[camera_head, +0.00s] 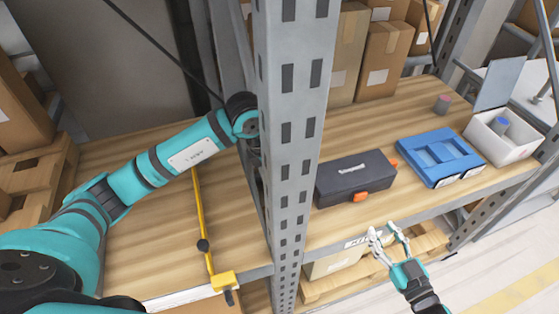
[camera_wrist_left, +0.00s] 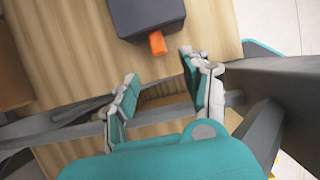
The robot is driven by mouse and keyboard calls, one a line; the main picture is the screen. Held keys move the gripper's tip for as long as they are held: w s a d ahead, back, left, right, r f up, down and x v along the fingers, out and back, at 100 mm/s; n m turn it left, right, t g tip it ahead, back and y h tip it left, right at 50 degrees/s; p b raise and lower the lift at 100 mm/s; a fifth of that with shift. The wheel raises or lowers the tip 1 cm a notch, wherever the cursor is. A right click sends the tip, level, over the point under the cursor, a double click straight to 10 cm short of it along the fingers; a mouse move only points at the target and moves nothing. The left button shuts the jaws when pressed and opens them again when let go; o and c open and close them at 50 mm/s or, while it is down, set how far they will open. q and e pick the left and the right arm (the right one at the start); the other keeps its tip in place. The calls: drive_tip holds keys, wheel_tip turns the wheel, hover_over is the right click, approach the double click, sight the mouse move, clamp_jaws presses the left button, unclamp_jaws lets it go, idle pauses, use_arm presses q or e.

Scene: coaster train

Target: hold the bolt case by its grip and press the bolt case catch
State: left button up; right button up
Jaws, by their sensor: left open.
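The bolt case (camera_head: 354,177) is a closed dark grey box on the wooden shelf, right of the metal post. One orange part (camera_head: 361,197) sits on its front side and another orange part (camera_head: 393,163) at its right end; which is grip or catch is unclear. In the left wrist view the case (camera_wrist_left: 147,14) shows at the top with one orange part (camera_wrist_left: 157,43). My left gripper (camera_wrist_left: 160,68) is open and empty just short of that part; the post hides it in the head view. My right gripper (camera_head: 382,231) is open and empty, in front of the shelf edge below the case.
The perforated post (camera_head: 298,90) stands between my left arm and the case. A blue tray (camera_head: 438,178), a white bin (camera_head: 520,150) and a small cylinder (camera_head: 442,104) are to the right. Cardboard boxes (camera_head: 384,60) stand behind. A yellow bar tool (camera_head: 203,222) lies left of the post.

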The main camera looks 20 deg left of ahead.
use_arm(q)
drive_tip(key=x, duration=0.9)
drive_tip(key=shift+f, duration=0.25)
clamp_jaws()
